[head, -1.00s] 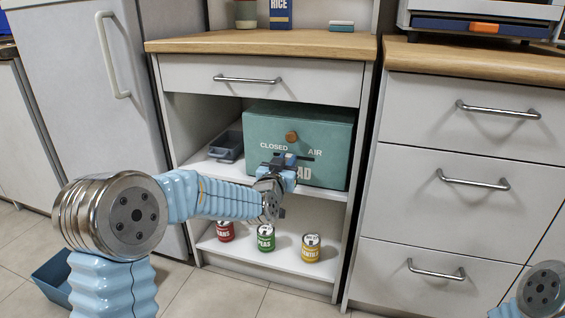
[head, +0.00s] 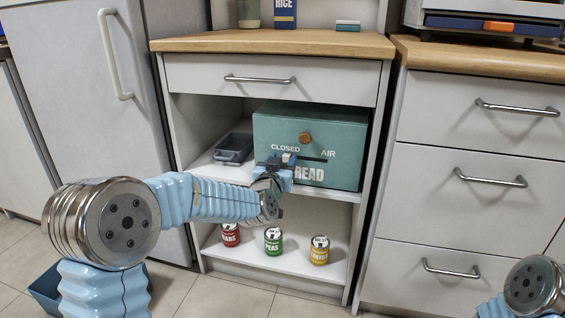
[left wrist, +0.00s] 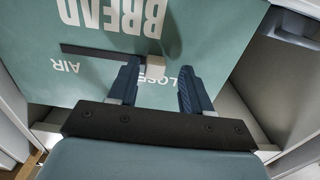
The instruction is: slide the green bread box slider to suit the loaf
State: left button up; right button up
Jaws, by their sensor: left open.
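The green bread box (head: 345,140) stands on the upper open shelf, with a wooden knob and the words CLOSED and AIR above a dark slot. In the left wrist view the box (left wrist: 110,80) appears upside down. The small pale slider tab (left wrist: 155,66) stands at the CLOSED end of the slot (left wrist: 100,52). My left gripper (head: 283,161) is at the box front, below CLOSED. In the left wrist view its open fingers (left wrist: 158,85) stand either side of the tab, which is nearer the left finger. Contact cannot be told. In the head view the gripper hides the tab. My right gripper is out of view.
A dark tray (head: 233,148) sits left of the box on the shelf (head: 210,168). Red (head: 231,235), green (head: 273,240) and yellow (head: 319,250) cans stand on the shelf below. A closed drawer (head: 270,78) is above, and more drawers (head: 470,180) are at right.

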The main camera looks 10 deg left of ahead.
pick_arm(q)
jog(key=shift+s, duration=0.1)
jog(key=s, duration=1.3)
jog(key=shift+s+a+p, duration=0.2)
jog(key=shift+s+p, duration=0.1)
